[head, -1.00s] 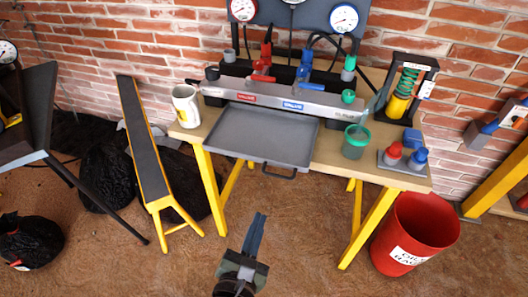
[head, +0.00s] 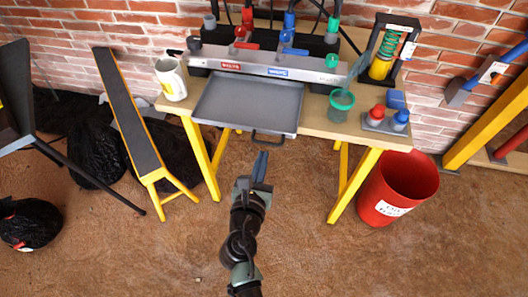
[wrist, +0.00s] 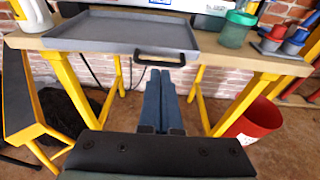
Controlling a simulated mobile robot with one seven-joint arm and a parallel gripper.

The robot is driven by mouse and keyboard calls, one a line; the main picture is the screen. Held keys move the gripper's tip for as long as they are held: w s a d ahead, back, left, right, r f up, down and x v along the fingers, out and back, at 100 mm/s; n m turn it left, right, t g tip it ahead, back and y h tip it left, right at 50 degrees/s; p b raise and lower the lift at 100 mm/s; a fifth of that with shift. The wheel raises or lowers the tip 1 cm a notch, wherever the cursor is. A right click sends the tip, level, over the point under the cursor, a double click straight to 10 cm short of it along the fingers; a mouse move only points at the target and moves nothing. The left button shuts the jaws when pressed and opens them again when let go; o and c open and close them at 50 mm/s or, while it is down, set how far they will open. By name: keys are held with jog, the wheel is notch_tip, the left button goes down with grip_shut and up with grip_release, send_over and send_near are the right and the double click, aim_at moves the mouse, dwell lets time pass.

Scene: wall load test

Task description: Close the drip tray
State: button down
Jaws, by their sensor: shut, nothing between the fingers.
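The drip tray (head: 248,105) is a shallow grey tray pulled out under the manifold bar (head: 268,64) on the workbench. It juts past the bench's front edge. Its dark handle (head: 268,139) is on the front side, and it also shows in the wrist view (wrist: 159,62). My gripper (head: 261,158) is shut and empty, in front of the tray and just below the handle in the head view. In the wrist view the blue-grey fingers (wrist: 160,78) point at the handle, with their tips close beneath it. I cannot tell whether they touch it.
A white mug (head: 171,80) stands left of the tray. A green-rimmed cup (head: 340,106) and a small holder with red and blue caps (head: 388,120) stand right. A red bucket (head: 397,190) is below right, a narrow bench (head: 130,115) left. The floor in front is clear.

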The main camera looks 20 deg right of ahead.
jog(key=shift+x, duration=1.5)
